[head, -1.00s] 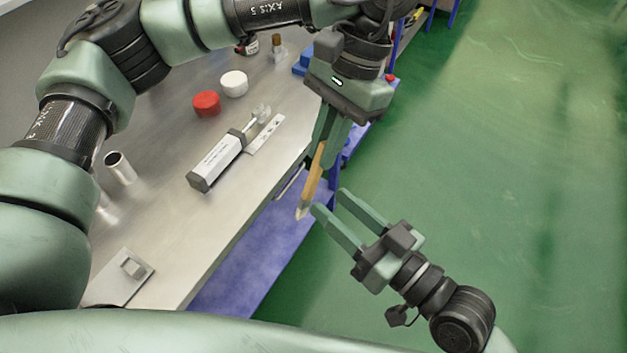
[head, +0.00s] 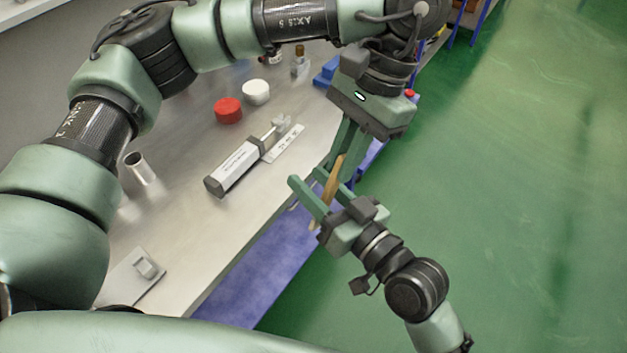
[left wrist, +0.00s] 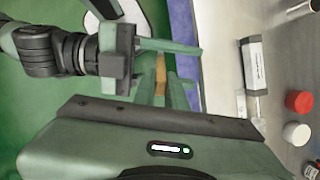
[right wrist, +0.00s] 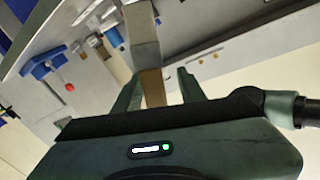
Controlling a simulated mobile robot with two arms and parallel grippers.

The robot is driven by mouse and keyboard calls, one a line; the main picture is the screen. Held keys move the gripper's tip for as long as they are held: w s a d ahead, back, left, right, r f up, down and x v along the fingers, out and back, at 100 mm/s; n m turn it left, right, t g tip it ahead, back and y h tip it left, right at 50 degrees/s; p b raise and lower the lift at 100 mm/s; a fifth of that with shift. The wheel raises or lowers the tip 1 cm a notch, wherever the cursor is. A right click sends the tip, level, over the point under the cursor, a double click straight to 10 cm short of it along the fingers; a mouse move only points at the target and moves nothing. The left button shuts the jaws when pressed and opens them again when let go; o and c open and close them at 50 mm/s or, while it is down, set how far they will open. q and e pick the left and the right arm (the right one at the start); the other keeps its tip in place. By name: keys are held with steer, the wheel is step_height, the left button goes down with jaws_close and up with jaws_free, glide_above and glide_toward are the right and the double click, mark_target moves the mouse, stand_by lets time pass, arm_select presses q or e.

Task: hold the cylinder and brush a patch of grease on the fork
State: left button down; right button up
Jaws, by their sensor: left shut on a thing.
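The pneumatic cylinder (head: 236,168) lies on the bench with its rod out and the grey fork (head: 282,122) at its far end. It also shows in the left wrist view (left wrist: 253,64). My left gripper (head: 338,168) is shut on a wooden-handled brush (head: 332,186), off the bench's right edge, pointing down. My right gripper (head: 318,180) is open, with its fingers on either side of the brush, which also shows between them in the right wrist view (right wrist: 152,88). The brush's lower end is partly hidden by the right gripper. No grease can be made out.
A red lid (head: 228,111) and a white lid (head: 256,92) stand behind the cylinder. A metal tube (head: 140,168) stands at left, and a plate with a block (head: 134,277) lies near the front.

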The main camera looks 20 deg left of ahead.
jaws_close()
arm_select(q)
steer(key=c, duration=1.4)
jaws_free()
